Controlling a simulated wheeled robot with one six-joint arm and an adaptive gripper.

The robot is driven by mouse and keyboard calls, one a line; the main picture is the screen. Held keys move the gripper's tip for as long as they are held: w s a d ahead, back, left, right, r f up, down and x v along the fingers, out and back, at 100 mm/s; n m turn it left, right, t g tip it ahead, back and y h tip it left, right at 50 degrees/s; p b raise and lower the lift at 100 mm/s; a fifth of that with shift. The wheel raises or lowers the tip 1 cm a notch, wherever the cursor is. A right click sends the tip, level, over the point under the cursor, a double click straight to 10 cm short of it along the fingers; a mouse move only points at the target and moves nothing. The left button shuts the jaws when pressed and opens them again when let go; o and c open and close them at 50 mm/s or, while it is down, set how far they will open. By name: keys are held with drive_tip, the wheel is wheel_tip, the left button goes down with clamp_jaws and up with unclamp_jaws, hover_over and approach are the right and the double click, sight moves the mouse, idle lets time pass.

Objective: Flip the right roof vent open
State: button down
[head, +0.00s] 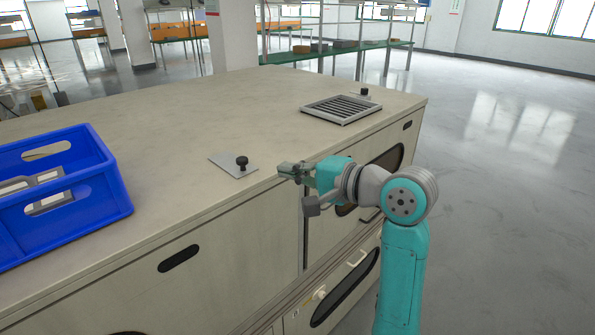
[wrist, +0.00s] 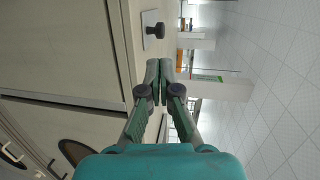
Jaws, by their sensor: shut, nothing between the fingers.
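A slatted grille (head: 341,109) in a raised metal frame lies on the far right part of the cabinet's flat top. A black knob (head: 364,92) stands just behind it; whether a flap lies under this knob is hidden. A flat grey plate (head: 228,166) with a black knob (head: 242,161) lies flat nearer me, left of the grille. This plate (wrist: 148,42) and its knob (wrist: 155,31) also show in the wrist view. My gripper (head: 284,171) is shut and empty at the top's front edge, right of the plate and apart from both knobs. Its fingertips (wrist: 160,66) meet in the wrist view.
The beige cabinet top (head: 180,115) is clear between the plate and the grille. A blue crate (head: 100,205) stands on it at the left. The cabinet front has doors with dark windows and handles (head: 357,258). Green shelving (head: 335,52) stands behind; open floor lies at right.

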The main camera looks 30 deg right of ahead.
sight(246, 162)
drive_tip(key=x, duration=0.9)
drive_tip(key=shift+w+a, duration=0.15)
drive_tip(key=shift+w, duration=0.15)
drive_tip(key=shift+w, duration=0.1)
drive_tip(key=x, duration=0.2)
drive_tip(key=r+x, duration=0.1)
drive_tip(key=x, duration=0.1)
drive_tip(key=d+x, duration=0.1)
drive_tip(key=x, duration=0.2)
drive_tip(key=shift+w+a+r, duration=0.1)
drive_tip(key=shift+w+r, duration=0.05)
drive_tip(key=shift+w, duration=0.25)
